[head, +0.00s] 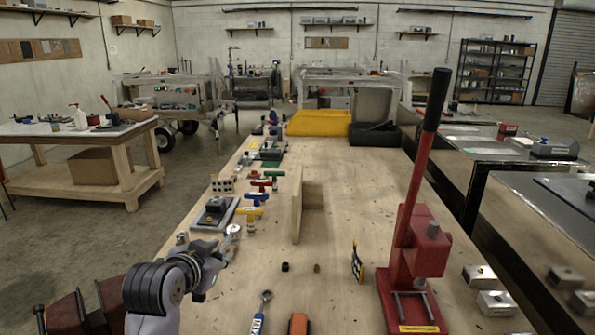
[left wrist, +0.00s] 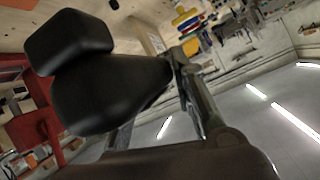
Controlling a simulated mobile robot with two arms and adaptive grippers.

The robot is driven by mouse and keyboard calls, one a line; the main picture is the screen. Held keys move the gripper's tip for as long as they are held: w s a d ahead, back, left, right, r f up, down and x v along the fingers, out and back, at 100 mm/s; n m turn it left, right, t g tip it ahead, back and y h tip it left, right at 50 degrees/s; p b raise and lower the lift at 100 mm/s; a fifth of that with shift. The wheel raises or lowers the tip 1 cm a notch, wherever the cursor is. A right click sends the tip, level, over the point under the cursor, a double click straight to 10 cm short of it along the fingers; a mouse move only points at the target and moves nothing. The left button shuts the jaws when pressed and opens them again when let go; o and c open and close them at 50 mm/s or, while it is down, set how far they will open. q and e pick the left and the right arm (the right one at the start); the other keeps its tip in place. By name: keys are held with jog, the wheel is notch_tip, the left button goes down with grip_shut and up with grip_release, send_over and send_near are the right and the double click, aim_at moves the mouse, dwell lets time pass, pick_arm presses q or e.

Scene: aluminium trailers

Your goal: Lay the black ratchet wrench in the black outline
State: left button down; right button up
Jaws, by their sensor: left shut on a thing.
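My left gripper (head: 222,250) is over the left edge of the wooden bench, just in front of the grey plate with a black block. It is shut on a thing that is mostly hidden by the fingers. A silver round end (head: 233,230) shows beyond the fingertips and looks like the head of the ratchet wrench. In the left wrist view a large black pad (left wrist: 105,85) fills the left and middle, and the held thing cannot be made out clearly. I cannot make out the black outline. My right gripper is not in view.
The wooden bench (head: 330,275) holds an upright board (head: 297,215), a red press (head: 420,245) at right, and a blue-labelled ring-ended tool (head: 262,308) at front. Coloured T-handles (head: 257,197) and the grey plate (head: 214,213) line its left side. Bare wood lies around the board.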

pick_arm(q)
jog(key=shift+n+y, duration=0.6)
jog(key=shift+n, duration=0.1)
jog(key=v, duration=1)
jog(key=shift+s+d+r, duration=0.1)
jog(key=shift+s+r, duration=0.05)
jog(key=shift+r, duration=0.05)
jog(key=shift+s, duration=0.45)
jog(key=b+x, duration=0.4)
jog(key=x, duration=0.4)
jog(key=b, duration=0.3)
send_over(234, 327)
notch_tip(234, 327, down, 5)
notch_tip(234, 327, down, 14)
jog(key=shift+r, duration=0.1)
jog(key=shift+f, duration=2.6)
jog(key=shift+f, duration=0.1)
